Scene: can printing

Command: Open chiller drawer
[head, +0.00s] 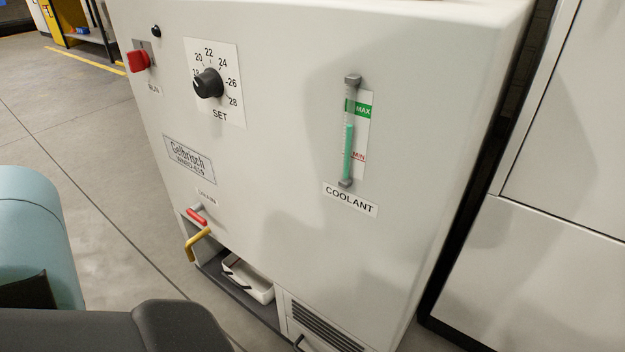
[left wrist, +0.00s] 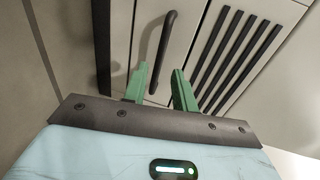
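The white chiller (head: 270,180) fills the middle of the head view. Its low front panel has a vent grille (head: 325,330), and part of a dark handle (head: 298,343) shows at the bottom edge of the picture. In the left wrist view, a black bar handle (left wrist: 163,50) stands on a pale drawer front (left wrist: 187,25), which looks closed. My left gripper (left wrist: 160,86) has green fingers spread apart with nothing between them. The handle lies ahead of the fingertips, apparently not gripped. My left gripper is outside the head view. My right gripper is in neither view.
A recess at the chiller's lower left holds a white tray (head: 250,280). Red (head: 198,215) and yellow (head: 195,243) drain parts stick out above it. A pale cabinet (head: 540,260) stands close on the right across a dark gap. Open floor (head: 90,150) lies left.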

